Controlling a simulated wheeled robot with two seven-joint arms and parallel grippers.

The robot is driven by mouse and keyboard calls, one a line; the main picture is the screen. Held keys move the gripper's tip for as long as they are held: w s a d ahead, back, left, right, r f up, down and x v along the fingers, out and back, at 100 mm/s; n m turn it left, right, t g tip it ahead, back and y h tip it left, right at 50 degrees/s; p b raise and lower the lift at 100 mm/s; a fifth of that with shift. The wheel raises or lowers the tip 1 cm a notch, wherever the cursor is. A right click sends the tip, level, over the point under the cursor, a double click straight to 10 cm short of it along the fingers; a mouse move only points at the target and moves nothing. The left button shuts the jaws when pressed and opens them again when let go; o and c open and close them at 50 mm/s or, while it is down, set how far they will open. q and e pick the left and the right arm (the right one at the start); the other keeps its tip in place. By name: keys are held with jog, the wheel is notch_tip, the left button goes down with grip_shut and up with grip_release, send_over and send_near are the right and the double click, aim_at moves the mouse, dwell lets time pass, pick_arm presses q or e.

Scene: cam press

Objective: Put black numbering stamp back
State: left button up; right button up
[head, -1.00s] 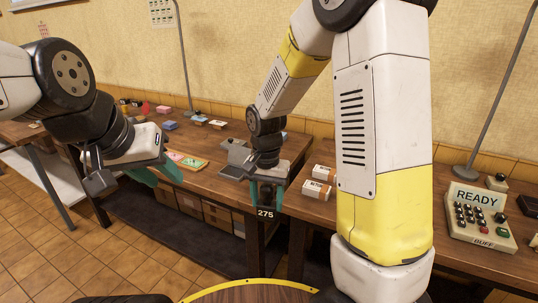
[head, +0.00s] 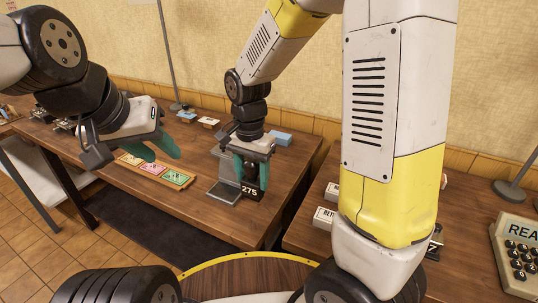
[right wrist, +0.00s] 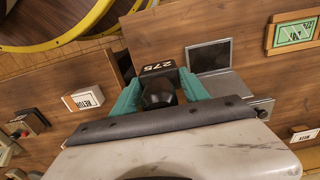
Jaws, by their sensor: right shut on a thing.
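The black numbering stamp (head: 250,190), with a white "275" on its face, is held in my right gripper (head: 251,168). In the right wrist view the stamp (right wrist: 158,92) sits between the teal fingers of my right gripper (right wrist: 160,98). A grey metal stand (head: 224,191) with a flat plate is on the table just left of the stamp; its plate (right wrist: 209,57) shows beside the stamp in the right wrist view. I cannot tell whether stamp and stand touch. My left gripper (head: 154,150) is open and empty, above the table's left part.
A wooden tray with coloured cards (head: 157,170) lies left of the stand. A white labelled box (head: 324,218) is on the right table, with a keypad box (head: 517,250) further right. A gap separates the two tables.

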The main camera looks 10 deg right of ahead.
jog(key=shift+w+d+f, duration=0.8)
jog(key=shift+w+d, duration=0.6)
jog(key=shift+w, duration=0.9)
jog(key=shift+w+d+f, duration=0.85)
jog(key=shift+w+d, duration=0.6)
jog(key=shift+w, duration=0.9)
jog(key=shift+w+d+f, duration=0.8)
jog(key=shift+w+d, duration=0.6)
jog(key=shift+w, duration=0.9)
jog(key=shift+f, duration=0.1)
jog(key=o, duration=1.2)
jog(key=s+d+r+n+t+y, duration=0.1)
jog(key=s+r, duration=0.2)
jog(key=r, duration=0.6)
jog(key=s+d+r+n, duration=0.1)
jog(key=s+r, duration=0.2)
jog(key=r, duration=0.6)
jog(key=s+r+n+t, duration=0.1)
jog(key=s, duration=0.5)
jog(key=s+r+n+t, duration=0.1)
jog(key=s+n+t, duration=0.1)
jog(key=s, duration=0.4)
jog(key=s+r+n+t+y, duration=0.1)
jog(key=s+n+t, duration=0.1)
jog(key=s, duration=0.4)
jog(key=shift+d+r, duration=0.4)
